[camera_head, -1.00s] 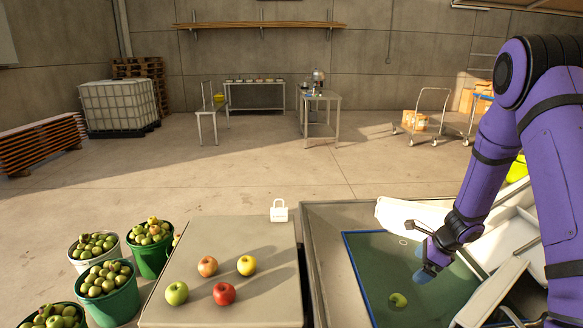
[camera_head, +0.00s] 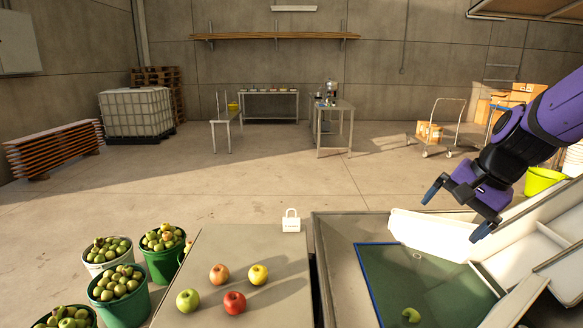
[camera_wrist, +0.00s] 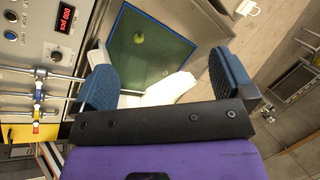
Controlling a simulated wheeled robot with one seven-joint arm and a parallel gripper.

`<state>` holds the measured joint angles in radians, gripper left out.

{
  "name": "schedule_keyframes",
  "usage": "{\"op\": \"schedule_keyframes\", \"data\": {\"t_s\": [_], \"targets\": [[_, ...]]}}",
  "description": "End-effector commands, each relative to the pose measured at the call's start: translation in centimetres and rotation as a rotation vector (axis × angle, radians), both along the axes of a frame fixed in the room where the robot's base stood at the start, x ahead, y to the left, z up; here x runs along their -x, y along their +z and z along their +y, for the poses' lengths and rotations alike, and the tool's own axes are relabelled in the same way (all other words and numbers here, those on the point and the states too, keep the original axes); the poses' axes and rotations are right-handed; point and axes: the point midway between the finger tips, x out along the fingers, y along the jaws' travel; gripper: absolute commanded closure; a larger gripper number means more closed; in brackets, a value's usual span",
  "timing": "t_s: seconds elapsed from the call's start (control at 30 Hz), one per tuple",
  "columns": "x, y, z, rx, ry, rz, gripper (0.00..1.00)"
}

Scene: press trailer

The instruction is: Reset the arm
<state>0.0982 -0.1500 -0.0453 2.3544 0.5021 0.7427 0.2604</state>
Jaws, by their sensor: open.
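My gripper (camera_head: 456,212) is at the right, raised above the white chute of the press trailer. Its blue fingers are spread wide with nothing between them; they also show apart in the wrist view (camera_wrist: 168,84). My purple arm reaches in from the right edge.
A grey table (camera_head: 215,250) at front centre holds several apples and a white padlock-shaped block (camera_head: 291,222). Buckets of apples (camera_head: 120,308) stand at its left. A yellow-green bucket (camera_head: 541,181) stands behind my gripper. The floor behind the table is clear.

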Motion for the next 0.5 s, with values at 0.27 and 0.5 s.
{"op": "schedule_keyframes", "data": {"t_s": [0.27, 0.5], "targets": [[7.1, 4.3, 0.9, 0.189, 0.27, -0.123, 0.0], [13.0, 6.3, 0.7, 0.376, 0.472, -0.209, 0.0]]}}
